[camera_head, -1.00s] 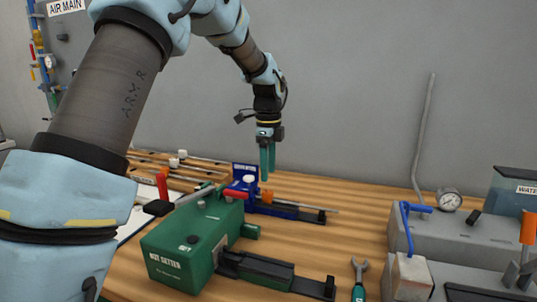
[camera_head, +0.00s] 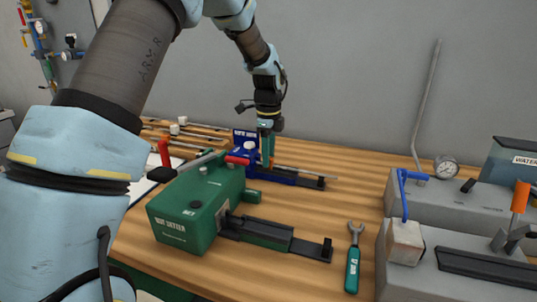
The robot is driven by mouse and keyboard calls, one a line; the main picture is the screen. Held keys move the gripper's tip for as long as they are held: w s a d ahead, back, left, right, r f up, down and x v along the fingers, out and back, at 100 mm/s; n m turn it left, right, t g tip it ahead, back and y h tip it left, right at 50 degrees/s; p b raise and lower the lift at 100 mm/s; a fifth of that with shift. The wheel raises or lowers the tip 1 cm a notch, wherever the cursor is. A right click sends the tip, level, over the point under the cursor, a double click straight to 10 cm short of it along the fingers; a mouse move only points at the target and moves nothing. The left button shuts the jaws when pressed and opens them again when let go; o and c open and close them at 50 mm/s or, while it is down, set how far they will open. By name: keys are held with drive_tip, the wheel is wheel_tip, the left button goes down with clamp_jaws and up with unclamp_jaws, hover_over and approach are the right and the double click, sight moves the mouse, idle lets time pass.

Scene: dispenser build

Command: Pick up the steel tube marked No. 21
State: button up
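Thin grey steel tubes lie on the bench. One runs along the blue fixture (camera_head: 300,181), and its bare right part (camera_head: 305,168) sticks out to the right. Several more thin rods (camera_head: 200,136) lie at the back left, some with white pieces on them. No mark "No. 21" is readable on any of them. My gripper (camera_head: 267,161) points straight down at the blue fixture, its teal fingers low beside an orange part. The fingertips are small and partly merged with the fixture, so I cannot tell whether they touch the tube or how far apart they are.
A green nut setter (camera_head: 185,225) with a red-ended lever stands in front of the blue fixture. A wrench (camera_head: 353,262) lies on the bench (camera_head: 310,210). Grey units with a gauge (camera_head: 446,167) and a water tank (camera_head: 515,170) fill the right side. A bent pipe (camera_head: 428,95) stands behind.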

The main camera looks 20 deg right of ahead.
clamp_jaws()
drive_tip(key=shift+d, duration=0.1)
idle(0.3)
drive_tip(key=shift+s+d+p, duration=0.3)
drive_tip(key=shift+s+d, duration=1.3)
drive_tip(key=shift+o, duration=1.5)
unclamp_jaws()
wheel_tip(320, 180, up, 11)
drive_tip(key=b, duration=0.2)
drive_tip(key=shift+b, duration=0.35)
